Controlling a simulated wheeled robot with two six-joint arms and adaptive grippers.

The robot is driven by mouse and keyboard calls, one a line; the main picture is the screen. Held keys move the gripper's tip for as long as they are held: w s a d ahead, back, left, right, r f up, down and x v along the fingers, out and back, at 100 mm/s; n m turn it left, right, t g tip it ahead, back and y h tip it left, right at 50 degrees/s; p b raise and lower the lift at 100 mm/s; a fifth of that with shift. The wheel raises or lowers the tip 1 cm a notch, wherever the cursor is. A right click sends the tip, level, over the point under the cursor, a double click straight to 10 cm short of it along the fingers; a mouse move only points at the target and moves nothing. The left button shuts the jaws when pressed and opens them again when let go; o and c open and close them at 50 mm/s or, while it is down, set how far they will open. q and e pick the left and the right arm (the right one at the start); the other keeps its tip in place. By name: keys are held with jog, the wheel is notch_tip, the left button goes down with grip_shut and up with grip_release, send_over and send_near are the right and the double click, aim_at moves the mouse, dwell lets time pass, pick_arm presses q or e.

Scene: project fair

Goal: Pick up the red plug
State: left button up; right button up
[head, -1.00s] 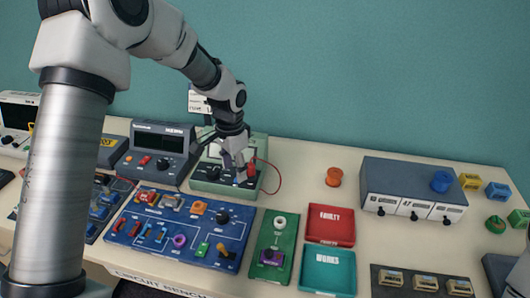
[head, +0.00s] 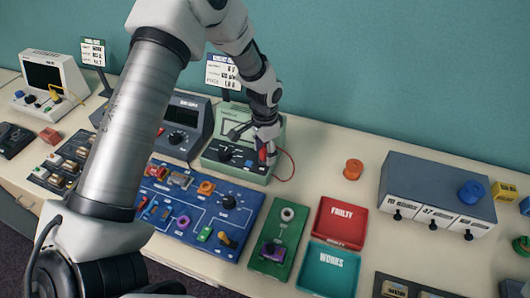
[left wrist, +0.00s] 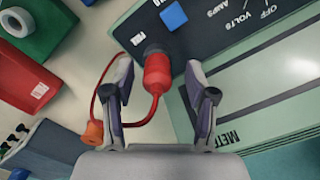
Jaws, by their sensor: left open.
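The red plug (left wrist: 157,74) sits with its nose at a dark round socket on the green meter's front panel (left wrist: 215,35). A red lead runs from it. In the head view the plug (head: 264,154) is partly hidden by my left gripper (head: 266,146), at the right part of the meter (head: 222,165). In the left wrist view my left gripper (left wrist: 157,88) is open, with one finger on each side of the plug and gaps between. My right gripper is not in view.
A blue circuit board (head: 165,228) and a green board (head: 290,225) lie in front of the meter. A red tray (head: 339,220), a teal tray (head: 328,270) and an orange spool (head: 353,169) are to the right. A grey drawer box (head: 440,185) stands further right.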

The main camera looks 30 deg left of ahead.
pick_arm(q)
jog(key=shift+s+r, duration=0.15)
jog(key=shift+s, duration=0.05)
jog(key=shift+c, duration=0.7)
jog(key=shift+s+r, duration=0.15)
jog(key=shift+s, duration=0.05)
grip_shut()
jog(key=shift+w, duration=0.1)
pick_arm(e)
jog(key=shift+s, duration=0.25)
